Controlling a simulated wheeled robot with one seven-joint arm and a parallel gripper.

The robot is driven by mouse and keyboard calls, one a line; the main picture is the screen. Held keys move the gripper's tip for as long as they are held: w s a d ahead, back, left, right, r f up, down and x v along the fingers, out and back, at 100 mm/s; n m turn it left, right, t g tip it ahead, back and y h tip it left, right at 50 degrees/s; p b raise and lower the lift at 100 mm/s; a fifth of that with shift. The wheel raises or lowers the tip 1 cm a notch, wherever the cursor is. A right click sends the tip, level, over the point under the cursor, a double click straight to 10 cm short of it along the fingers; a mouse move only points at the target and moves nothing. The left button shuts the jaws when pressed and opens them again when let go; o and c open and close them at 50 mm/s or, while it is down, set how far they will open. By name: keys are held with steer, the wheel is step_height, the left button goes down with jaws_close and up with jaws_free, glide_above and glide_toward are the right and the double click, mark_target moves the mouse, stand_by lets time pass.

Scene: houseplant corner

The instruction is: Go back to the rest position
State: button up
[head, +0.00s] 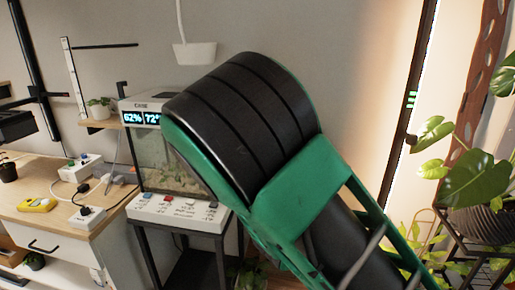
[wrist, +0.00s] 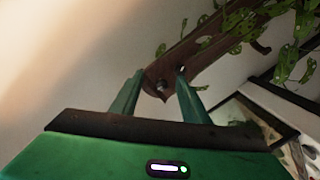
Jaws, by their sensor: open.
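My gripper (wrist: 160,82) shows in the wrist view as two green fingers standing apart with nothing between them. Behind the fingertips is the end of a brown wooden plank (wrist: 195,52), and I cannot tell how far away it is. In the head view my green and black arm fills the middle and lower right of the picture. The gripper itself does not show there.
A glass tank (head: 165,165) with a lit display stands behind my arm at left, with a switch panel (head: 178,212) in front. A wooden desk (head: 40,205) is further left. Leafy plants (head: 470,180) stand at right. A white hanging fixture (head: 194,53) is above.

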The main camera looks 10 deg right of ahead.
steer(key=s+d+f+m+g, duration=0.7)
steer(key=s+d+f+g, duration=0.15)
steer(key=d, duration=0.25)
steer(key=s+a+r+n+g+y, duration=0.1)
steer(key=s+a+r+y, duration=0.25)
steer(key=s, duration=0.35)
steer(key=s+a+r+n+g+y, duration=0.1)
steer(key=s+a+r+g+y, duration=0.15)
steer(key=s+r, duration=0.35)
steer(key=s+d+f+m+g, duration=0.1)
steer(key=s+d+m+g, duration=0.1)
steer(key=s+d, duration=0.3)
steer(key=s+d+f+m+g, duration=0.1)
steer(key=s+d+m, duration=0.3)
steer(key=s, duration=0.8)
steer(key=shift+s+d+f+g, duration=0.35)
steer(key=shift+d+g, duration=0.25)
steer(key=shift+d, duration=0.35)
steer(key=shift+w, duration=0.1)
